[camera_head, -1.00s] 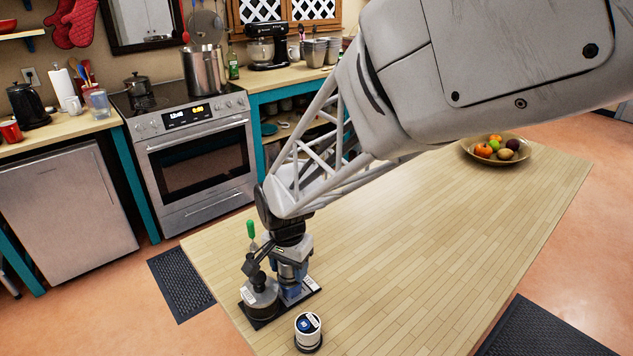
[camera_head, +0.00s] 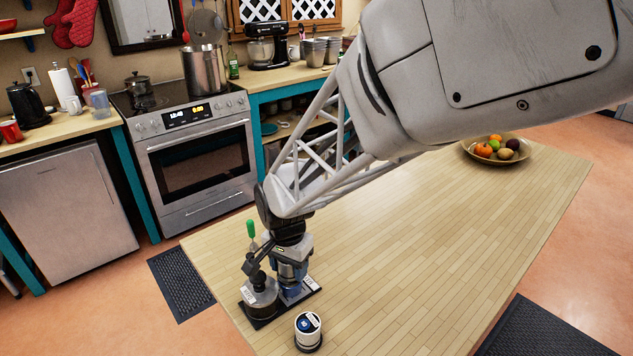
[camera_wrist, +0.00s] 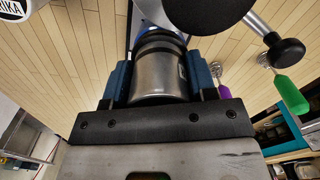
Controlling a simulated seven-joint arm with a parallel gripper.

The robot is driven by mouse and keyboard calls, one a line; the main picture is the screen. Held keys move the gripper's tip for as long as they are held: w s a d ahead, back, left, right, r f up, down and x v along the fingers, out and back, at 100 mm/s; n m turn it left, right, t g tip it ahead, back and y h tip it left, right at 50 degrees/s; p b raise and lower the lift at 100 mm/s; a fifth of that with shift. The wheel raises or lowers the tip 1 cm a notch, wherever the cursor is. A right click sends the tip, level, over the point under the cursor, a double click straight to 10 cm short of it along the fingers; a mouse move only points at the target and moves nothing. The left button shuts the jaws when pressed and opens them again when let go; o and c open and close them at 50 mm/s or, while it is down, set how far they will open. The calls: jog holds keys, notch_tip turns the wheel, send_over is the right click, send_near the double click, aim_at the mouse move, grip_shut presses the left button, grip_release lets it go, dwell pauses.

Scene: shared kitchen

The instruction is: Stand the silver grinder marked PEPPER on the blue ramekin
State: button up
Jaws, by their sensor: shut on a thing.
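My gripper (camera_head: 291,284) is low over a black tray at the table's near left end. In the wrist view, my gripper (camera_wrist: 158,82) has its blue-padded fingers shut on a plain silver cylinder (camera_wrist: 160,72), which looks like the silver grinder. No PEPPER marking is readable on it. A patch of blue (camera_wrist: 147,14) shows beyond the cylinder; I cannot tell whether it is the ramekin. The cylinder's far end is hidden, so I cannot tell what it touches.
A white-sided canister (camera_head: 308,330) stands in front. The table's right (camera_head: 430,230) is clear up to the fruit bowl (camera_head: 515,160).

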jog(key=shift+f, duration=0.55)
dwell(0.4)
jog(key=o, duration=0.8)
jog(key=shift+r, duration=0.1)
jog(key=shift+r, duration=5.4)
jog(key=shift+d, duration=0.1)
jog(key=s+d+r+n+t, duration=0.1)
jog(key=s+d+r, duration=0.15)
jog(key=d, duration=0.55)
jog(key=s+d+r+n, duration=0.1)
jog(key=s+d+r, duration=0.15)
jog(key=d, duration=0.55)
jog(key=shift+s+d+r+n+t, duration=0.1)
jog(key=shift+s+d+n+t, duration=0.25)
jog(key=shift+s+d, duration=1.75)
jog(key=shift+s+d+n+t, duration=0.2)
jog(key=shift+s+d+n, duration=0.25)
jog(key=shift+s+d, duration=1.65)
jog(key=shift+s+d+r+n+t, duration=0.1)
jog(key=shift+s+d+n+t, duration=0.25)
jog(key=shift+s+d, duration=1.75)
